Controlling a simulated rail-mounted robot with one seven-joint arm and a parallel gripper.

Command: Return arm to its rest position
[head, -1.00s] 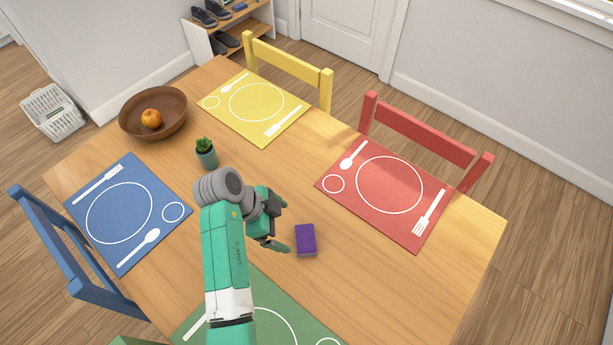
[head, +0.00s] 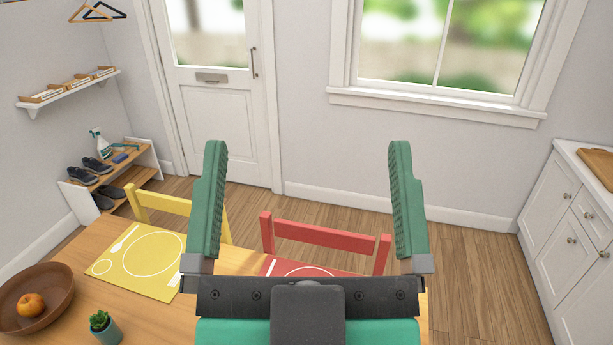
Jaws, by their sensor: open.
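My gripper (head: 307,195) is raised close in front of the head camera, above the table. Its two green fingers point up and stand wide apart, with nothing between them. The gripper body hides much of the wooden table (head: 62,318), including the part where a purple box lay in the earlier view.
On the table are a yellow placemat (head: 140,262), a wooden bowl (head: 62,290) with an orange fruit (head: 30,305), and a small potted plant (head: 105,328). A yellow chair (head: 165,204) and a red chair (head: 325,236) stand behind it. White cabinets (head: 562,215) stand at the right.

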